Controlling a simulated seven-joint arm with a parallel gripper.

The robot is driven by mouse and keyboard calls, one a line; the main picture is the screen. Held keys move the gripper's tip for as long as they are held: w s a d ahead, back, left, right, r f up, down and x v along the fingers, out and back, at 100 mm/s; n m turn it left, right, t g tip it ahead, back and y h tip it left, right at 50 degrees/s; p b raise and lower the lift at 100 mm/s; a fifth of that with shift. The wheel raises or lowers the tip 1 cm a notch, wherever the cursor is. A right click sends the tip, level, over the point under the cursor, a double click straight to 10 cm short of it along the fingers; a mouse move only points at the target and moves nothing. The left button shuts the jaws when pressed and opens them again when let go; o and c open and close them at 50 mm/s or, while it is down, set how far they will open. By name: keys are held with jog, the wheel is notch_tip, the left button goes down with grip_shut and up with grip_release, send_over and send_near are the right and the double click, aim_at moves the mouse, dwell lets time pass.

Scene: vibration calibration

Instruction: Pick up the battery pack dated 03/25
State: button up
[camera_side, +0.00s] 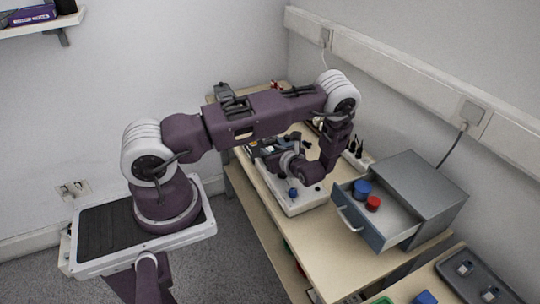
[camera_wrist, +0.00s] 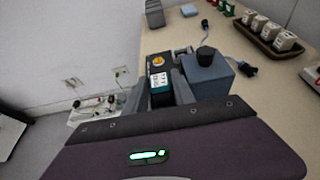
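In the wrist view, a dark pack with a teal side and a white label (camera_wrist: 158,81) stands between the fingers of my gripper (camera_wrist: 161,92). The print on the label is too small for me to read, so I cannot confirm the date 03/25. The grey fingers lie on either side of the pack, close to it. I cannot tell whether they touch it. In the side view my arm hides the fingertips and the pack.
A blue-grey box with a black knob (camera_wrist: 208,70) stands right of the fingers. A brown tray (camera_wrist: 262,42) holds several white blocks. In the side view, an open drawer (camera_side: 385,225) holds a blue (camera_side: 362,189) and a red cylinder (camera_side: 373,203).

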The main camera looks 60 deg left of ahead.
jog(key=shift+a+f, duration=0.15)
jog(key=shift+a, duration=0.2)
grip_shut()
